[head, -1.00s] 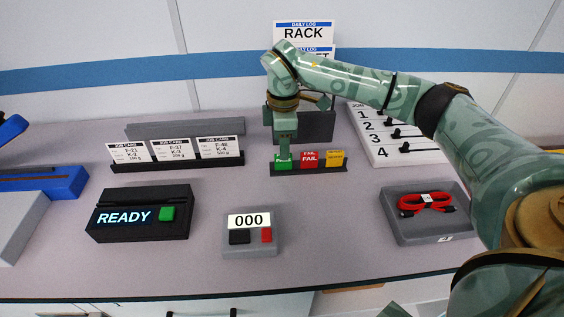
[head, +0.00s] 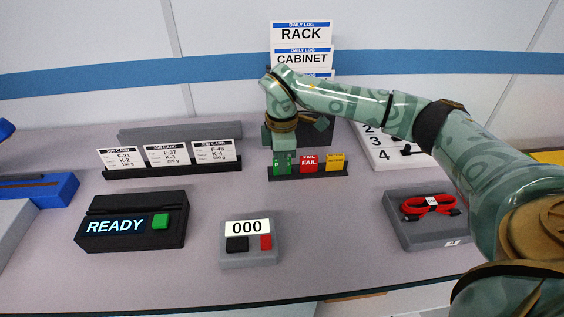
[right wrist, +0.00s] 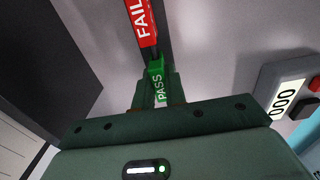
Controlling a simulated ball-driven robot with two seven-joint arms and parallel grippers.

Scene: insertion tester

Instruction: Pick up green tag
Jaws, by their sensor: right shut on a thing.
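The green tag (head: 283,167), marked PASS, is at the left end of a small black stand (head: 328,174). My right gripper (head: 284,157) points down from above and is shut on the green tag. The gripper also shows in the right wrist view (right wrist: 158,94), with a finger on each side of the tag. I cannot tell whether the tag is clear of its slot. My left gripper is out of view.
A yellow tag (head: 335,161) stands right of the red one. A dark box is behind my wrist. Job cards (head: 167,154) stand at left. The READY box (head: 130,220), the 000 counter (head: 248,243) and a grey tray (head: 395,222) with red cable are nearer. Bench between them is clear.

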